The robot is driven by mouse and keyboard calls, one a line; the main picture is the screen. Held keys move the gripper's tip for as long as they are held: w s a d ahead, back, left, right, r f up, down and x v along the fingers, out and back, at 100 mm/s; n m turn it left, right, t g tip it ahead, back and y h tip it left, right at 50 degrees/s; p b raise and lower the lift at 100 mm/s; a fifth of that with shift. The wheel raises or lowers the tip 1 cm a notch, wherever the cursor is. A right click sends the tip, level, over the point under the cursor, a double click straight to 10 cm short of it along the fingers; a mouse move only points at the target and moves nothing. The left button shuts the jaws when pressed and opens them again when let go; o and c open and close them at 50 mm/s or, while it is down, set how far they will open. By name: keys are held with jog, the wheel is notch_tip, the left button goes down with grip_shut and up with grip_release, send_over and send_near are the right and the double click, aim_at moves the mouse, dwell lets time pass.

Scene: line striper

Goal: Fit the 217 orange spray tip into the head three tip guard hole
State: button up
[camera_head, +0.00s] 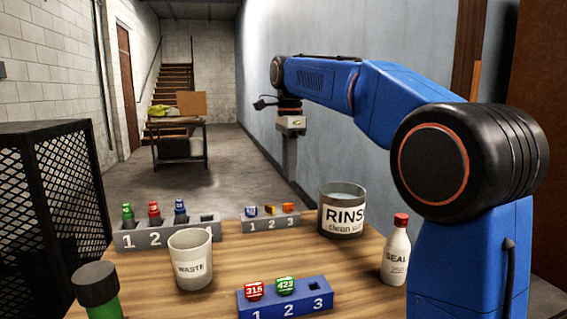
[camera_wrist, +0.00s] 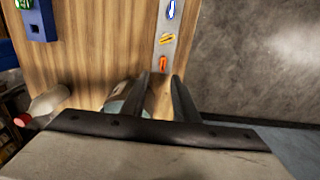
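An orange tip (camera_head: 288,208) sits at position 3 of a small grey rack (camera_head: 262,226); its number is too small to read. In the wrist view this orange tip (camera_wrist: 163,63) lies between and just beyond my fingertips. My gripper (camera_head: 290,170) hangs above the rack, fingers pointing down. In the wrist view the gripper (camera_wrist: 162,78) is open and empty, its two dark fingers apart. A blue block (camera_head: 263,304) at the front holds a red 315 tip (camera_head: 254,290) at 1 and a green 423 tip (camera_head: 286,286) at 2; hole 3 (camera_head: 314,286) is empty.
A RINSE bucket (camera_head: 342,226) stands right of the grey rack, a red-capped SEAL bottle (camera_head: 396,252) near my arm. A WASTE cup (camera_head: 191,272) stands left of the blue block. A larger grey rack (camera_head: 140,239) with coloured items is at back left. A dark-capped green bottle (camera_head: 97,290) is front left.

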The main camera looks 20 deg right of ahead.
aim_at(288, 213)
jog(key=shift+w+f, duration=0.2)
jog(key=shift+f, duration=2.3)
jog(key=shift+w+f, duration=0.15)
jog(key=shift+f, duration=2.3)
grip_shut()
